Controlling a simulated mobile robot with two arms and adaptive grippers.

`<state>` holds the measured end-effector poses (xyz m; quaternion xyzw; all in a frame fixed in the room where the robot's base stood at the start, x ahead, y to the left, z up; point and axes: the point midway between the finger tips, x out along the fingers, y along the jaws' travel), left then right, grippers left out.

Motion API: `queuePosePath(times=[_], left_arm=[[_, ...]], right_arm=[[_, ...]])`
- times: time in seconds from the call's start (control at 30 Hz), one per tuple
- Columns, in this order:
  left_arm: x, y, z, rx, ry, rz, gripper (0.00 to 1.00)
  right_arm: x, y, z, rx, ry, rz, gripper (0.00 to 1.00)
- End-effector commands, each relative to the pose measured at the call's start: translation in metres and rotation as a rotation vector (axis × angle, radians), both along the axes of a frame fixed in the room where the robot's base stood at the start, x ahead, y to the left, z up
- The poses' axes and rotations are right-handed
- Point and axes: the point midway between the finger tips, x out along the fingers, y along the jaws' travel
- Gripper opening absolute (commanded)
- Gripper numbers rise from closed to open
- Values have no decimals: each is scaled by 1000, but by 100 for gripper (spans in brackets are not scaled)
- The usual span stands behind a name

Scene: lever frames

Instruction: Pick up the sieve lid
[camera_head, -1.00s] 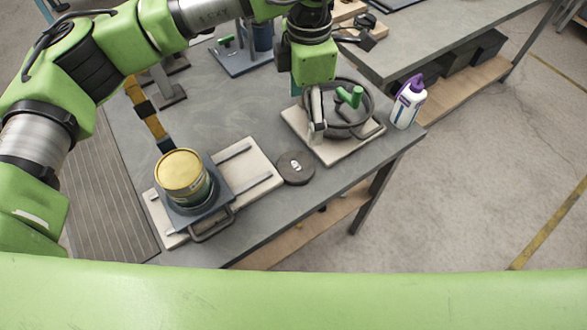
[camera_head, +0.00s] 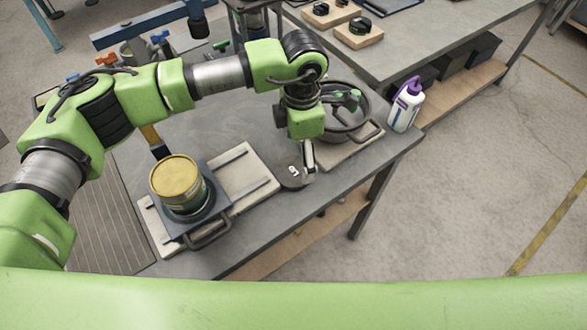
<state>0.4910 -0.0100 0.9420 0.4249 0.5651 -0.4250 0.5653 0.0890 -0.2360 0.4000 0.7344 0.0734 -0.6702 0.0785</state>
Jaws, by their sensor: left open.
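A flat, dark grey round disc with a small white piece on top, apparently the sieve lid (camera_head: 288,180), lies on the grey table near its front edge. My left gripper (camera_head: 307,175) is open and points down at the right side of this disc. One silver finger shows; the other is hidden. I cannot tell whether it touches the disc. A tin with a yellow top (camera_head: 176,178) stands on a dark square carriage with a handle, to the left. My right gripper is not in view.
A pale board (camera_head: 247,174) with rails lies left of the disc. A white bottle with a purple cap (camera_head: 405,108) stands at the table's right edge. The table's front edge is close.

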Motion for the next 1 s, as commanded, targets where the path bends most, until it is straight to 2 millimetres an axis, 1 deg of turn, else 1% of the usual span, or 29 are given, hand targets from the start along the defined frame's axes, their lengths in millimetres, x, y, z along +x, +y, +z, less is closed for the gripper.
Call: queuePosePath(times=[0.03, 0.17, 0.23, 0.33, 0.43, 0.6, 0.63, 0.67, 0.7, 0.77, 0.8, 1.0], left_arm=[[-2, 1, -3, 1, 3, 0, 82], [-7, 2, -21, 2, 6, 1, 82], [-7, 2, -33, 1, 3, 3, 82], [-6, 2, -43, 0, 2, 2, 82], [-6, 2, -48, 1, 0, 1, 82], [-6, 2, -48, 1, 0, 1, 82], [-6, 2, -48, 1, 0, 1, 76], [-6, 2, -48, 1, 0, 1, 69], [-6, 2, -48, 1, 0, 1, 58], [-6, 2, -48, 1, 0, 1, 43], [-6, 2, -48, 1, 0, 1, 37], [-6, 2, -47, 0, 0, 1, 37]], right_arm=[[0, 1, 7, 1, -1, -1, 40], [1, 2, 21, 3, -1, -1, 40], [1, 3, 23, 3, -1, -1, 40], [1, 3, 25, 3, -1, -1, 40], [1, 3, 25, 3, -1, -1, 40], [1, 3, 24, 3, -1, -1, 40], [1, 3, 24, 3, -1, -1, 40], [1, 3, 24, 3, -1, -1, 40], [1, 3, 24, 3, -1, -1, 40], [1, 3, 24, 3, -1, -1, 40], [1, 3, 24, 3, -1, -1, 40], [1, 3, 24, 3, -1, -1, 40]])
